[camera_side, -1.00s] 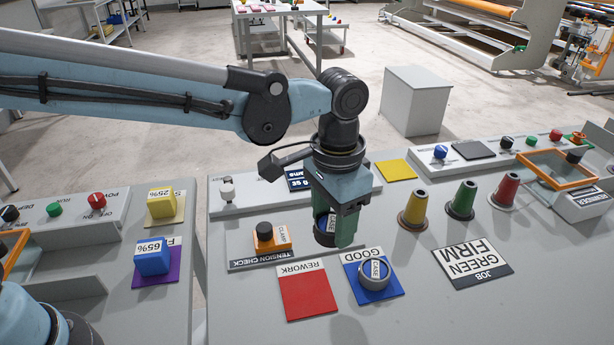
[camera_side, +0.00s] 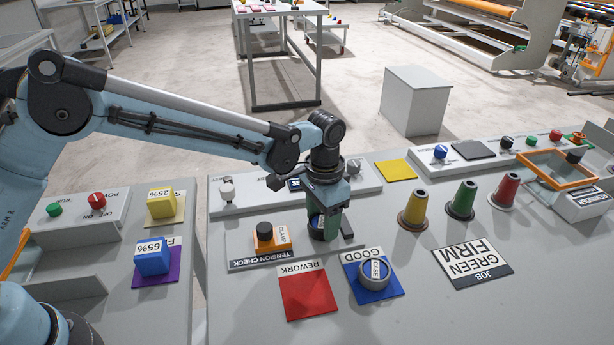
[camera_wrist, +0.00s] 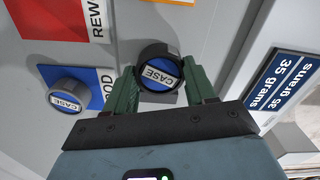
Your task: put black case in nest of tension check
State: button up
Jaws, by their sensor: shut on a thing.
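My gripper (camera_side: 323,226) has green fingers shut on the black case, at the right part of the tension check (camera_side: 262,260). In the wrist view, the black case (camera_wrist: 158,70) sits between the two fingertips, its blue top with a white CASE label facing the camera. The fingers hide most of it in the side view. The nest is hidden behind the gripper and case, so I cannot tell whether the case touches it. The clamp (camera_side: 265,236), a black knob on an orange block, stands just left of the gripper.
A grey case (camera_side: 375,272) stands on the blue GOOD square (camera_side: 392,291), with the red REWORK square (camera_side: 306,295) beside it. A display reading 35 grams (camera_wrist: 281,88) is behind the gripper. Yellow, green and red cones (camera_side: 462,201) stand to the right.

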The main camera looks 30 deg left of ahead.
jog(key=shift+f, duration=0.15)
jog(key=o, duration=1)
jog(key=shift+o, duration=0.2)
notch_tip(320, 180, up, 11)
jog(key=s+a+r+n+t, duration=0.3)
jog(key=s+a+r, duration=0.3)
jog(key=a, duration=0.5)
jog(key=s+a+f+n+t, duration=0.2)
jog(key=s+a+f+t, duration=0.2)
jog(key=s+a, duration=0.4)
jog(key=shift+s+a+f+n, duration=0.25)
jog(key=shift+s+n, duration=0.15)
jog(key=shift+s, duration=1)
